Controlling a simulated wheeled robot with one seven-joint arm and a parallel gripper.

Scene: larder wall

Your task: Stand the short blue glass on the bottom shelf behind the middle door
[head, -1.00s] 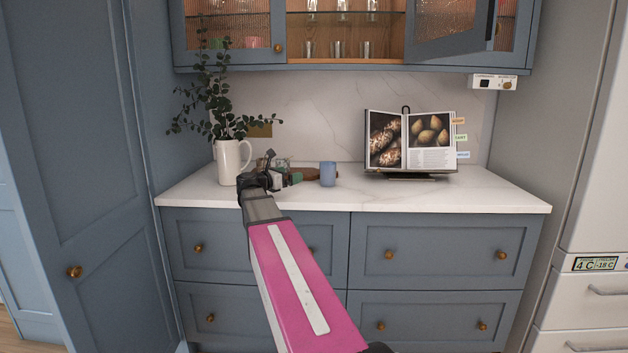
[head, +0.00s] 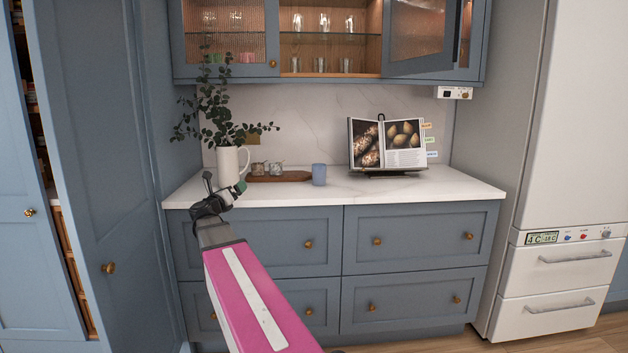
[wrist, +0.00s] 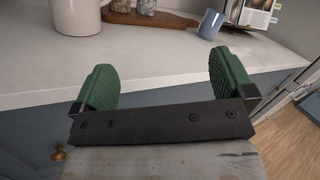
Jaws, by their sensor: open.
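The short blue glass (head: 319,174) stands upright on the white counter, right of the wooden board; it also shows at the top of the wrist view (wrist: 211,24). My gripper (head: 226,190) is in front of the counter's edge, left of the glass and apart from it. Its two green fingers are wide apart with nothing between them in the wrist view (wrist: 160,80). The wall cabinet's middle opening shows a bottom shelf (head: 330,75) with several clear glasses. The middle door (head: 421,35) stands swung open to the right.
A white jug (head: 228,165) with leafy stems stands behind my gripper. The wooden board (head: 280,177) holds small jars. An open cookbook on a stand (head: 387,145) is right of the glass. The counter front (head: 400,190) is clear.

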